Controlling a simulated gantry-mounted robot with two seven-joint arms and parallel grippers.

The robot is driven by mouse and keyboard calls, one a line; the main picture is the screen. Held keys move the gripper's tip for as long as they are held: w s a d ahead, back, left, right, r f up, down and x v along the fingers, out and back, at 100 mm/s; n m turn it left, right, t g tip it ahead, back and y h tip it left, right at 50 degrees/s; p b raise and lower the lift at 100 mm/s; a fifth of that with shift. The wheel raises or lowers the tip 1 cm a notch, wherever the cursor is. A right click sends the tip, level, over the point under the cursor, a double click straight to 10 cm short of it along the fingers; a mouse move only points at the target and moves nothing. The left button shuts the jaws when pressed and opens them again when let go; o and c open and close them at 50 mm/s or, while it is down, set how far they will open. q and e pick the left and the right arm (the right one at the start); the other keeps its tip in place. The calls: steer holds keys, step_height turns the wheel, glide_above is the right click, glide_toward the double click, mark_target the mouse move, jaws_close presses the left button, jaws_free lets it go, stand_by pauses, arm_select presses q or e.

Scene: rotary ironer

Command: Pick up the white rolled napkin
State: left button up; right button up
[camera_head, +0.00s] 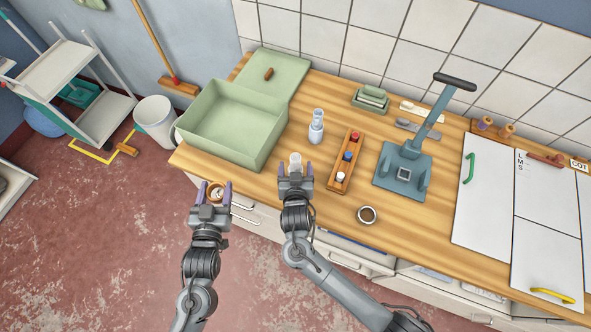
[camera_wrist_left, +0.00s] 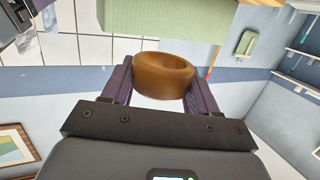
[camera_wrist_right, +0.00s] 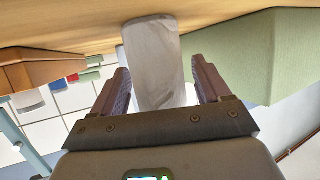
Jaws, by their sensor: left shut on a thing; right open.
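The white rolled napkin (camera_head: 295,160) stands on the wooden counter near its front edge, right of the green bin. My right gripper (camera_head: 295,171) is open at the napkin. In the right wrist view the pale napkin (camera_wrist_right: 153,55) rises between the two open fingers (camera_wrist_right: 158,88), with a gap on each side. My left gripper (camera_head: 218,190) is shut on a brown wooden ring (camera_head: 215,189), held off the counter's front edge. The ring also fills the space between the fingers in the left wrist view (camera_wrist_left: 163,72).
A green bin (camera_head: 217,133) stands left of the napkin. A white bottle (camera_head: 316,126) and a wooden tray (camera_head: 336,182) of small coloured items are to its right.

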steer(key=shift+w+f, duration=0.15)
steer(key=shift+w, duration=0.2)
steer(key=c, duration=1)
steer(key=shift+r, duration=5)
step_height(320, 180, down, 7)
steer(key=shift+f, duration=0.15)
steer(key=shift+f, duration=1.15)
